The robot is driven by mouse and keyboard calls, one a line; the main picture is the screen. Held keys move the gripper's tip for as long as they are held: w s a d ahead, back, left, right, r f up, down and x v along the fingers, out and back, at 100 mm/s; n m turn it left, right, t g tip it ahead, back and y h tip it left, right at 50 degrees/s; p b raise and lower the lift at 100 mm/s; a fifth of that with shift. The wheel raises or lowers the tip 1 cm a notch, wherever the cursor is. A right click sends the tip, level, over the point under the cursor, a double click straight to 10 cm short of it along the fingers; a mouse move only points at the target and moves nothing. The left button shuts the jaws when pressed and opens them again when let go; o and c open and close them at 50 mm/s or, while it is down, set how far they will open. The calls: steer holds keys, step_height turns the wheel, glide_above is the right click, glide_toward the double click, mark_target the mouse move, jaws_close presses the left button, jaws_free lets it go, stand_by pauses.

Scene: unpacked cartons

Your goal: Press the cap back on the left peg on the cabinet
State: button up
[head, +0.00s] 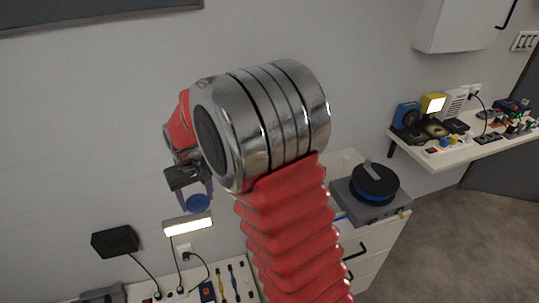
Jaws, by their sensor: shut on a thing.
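My gripper (196,194), with a dark body and purple fingers, is left of centre in the head view, in front of the grey wall. It is shut on a round blue piece, which looks like the cap (198,204). The white cabinet (377,246) with dark handles stands to the right, partly hidden behind my red arm. The cap is well to the left of the visible part of the cabinet. I cannot make out the left peg; my arm covers part of the cabinet top.
A black spool with a blue band (375,184) sits on a grey device (345,197) on the cabinet. A shelf (437,161) with several small items is at the right. A lit lamp (188,227), a black box (115,240) and hanging tools are at the lower left.

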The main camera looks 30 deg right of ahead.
steer(key=w+d+f, duration=0.1)
steer(key=w+d, duration=0.1)
steer(key=d, duration=0.8)
steer(key=w+d+n, duration=0.1)
steer(key=w+d, duration=0.2)
steer(key=d, duration=0.7)
steer(key=w+d+f, duration=0.1)
steer(key=w+d, duration=0.1)
steer(key=d, duration=0.9)
steer(key=shift+w+f+n, duration=0.3)
steer(key=shift+w, duration=0.05)
steer(key=shift+f, duration=0.1)
steer(key=shift+f, duration=3)
steer(key=shift+f, duration=0.85)
steer(key=o, duration=1.7)
steer(key=shift+o, duration=0.2)
